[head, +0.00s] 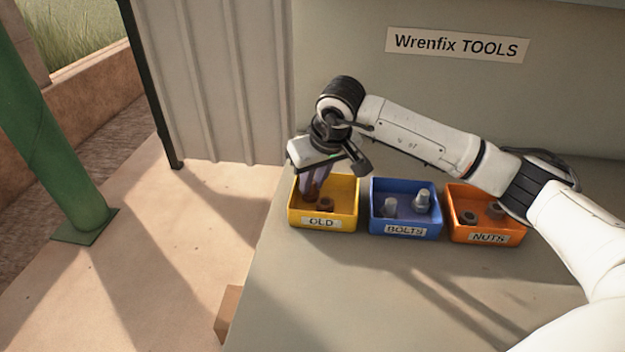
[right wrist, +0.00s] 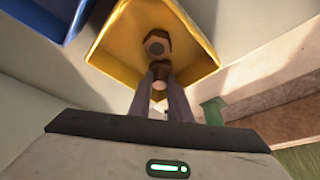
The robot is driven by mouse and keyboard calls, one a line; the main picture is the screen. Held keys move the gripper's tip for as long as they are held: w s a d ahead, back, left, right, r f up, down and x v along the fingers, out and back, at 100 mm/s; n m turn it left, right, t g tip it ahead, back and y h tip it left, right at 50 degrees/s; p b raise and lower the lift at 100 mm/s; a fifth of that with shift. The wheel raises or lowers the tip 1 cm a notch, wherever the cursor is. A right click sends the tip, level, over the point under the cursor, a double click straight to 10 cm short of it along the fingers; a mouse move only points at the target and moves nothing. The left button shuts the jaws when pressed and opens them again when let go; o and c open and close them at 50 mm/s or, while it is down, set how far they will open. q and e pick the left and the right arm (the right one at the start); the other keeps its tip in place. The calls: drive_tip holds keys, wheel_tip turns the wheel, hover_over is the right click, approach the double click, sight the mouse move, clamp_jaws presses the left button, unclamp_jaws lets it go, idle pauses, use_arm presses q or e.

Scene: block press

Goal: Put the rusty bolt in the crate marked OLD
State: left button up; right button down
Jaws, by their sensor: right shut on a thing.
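The yellow crate marked OLD (head: 352,213) stands at the left of a row of three crates on the bench. My right gripper (head: 312,192) reaches down into its left part. It is shut on a rusty brown piece, which I take to be the rusty bolt (right wrist: 160,69); the fingers hide much of it. In the right wrist view, the right gripper (right wrist: 160,82) points into the yellow crate (right wrist: 198,62). A rusty nut (right wrist: 156,42) lies on the crate's floor just beyond the held piece. My left gripper is not in view.
A blue crate marked BOLTS (head: 405,231) holds grey bolts (head: 422,202). An orange crate marked NUTS (head: 487,238) holds dark nuts (head: 469,217), with my right arm above it. The bench in front of the crates is clear. The bench's left edge lies near the yellow crate.

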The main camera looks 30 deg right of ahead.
drive_tip(key=c, duration=1.9)
unclamp_jaws()
drive_tip(key=shift+f, duration=0.1)
drive_tip(key=shift+r, duration=0.4)
drive_tip(key=v, duration=1.1)
drive_tip(key=shift+s+r, duration=0.2)
drive_tip(key=shift+r, duration=0.1)
drive_tip(key=shift+f, duration=0.1)
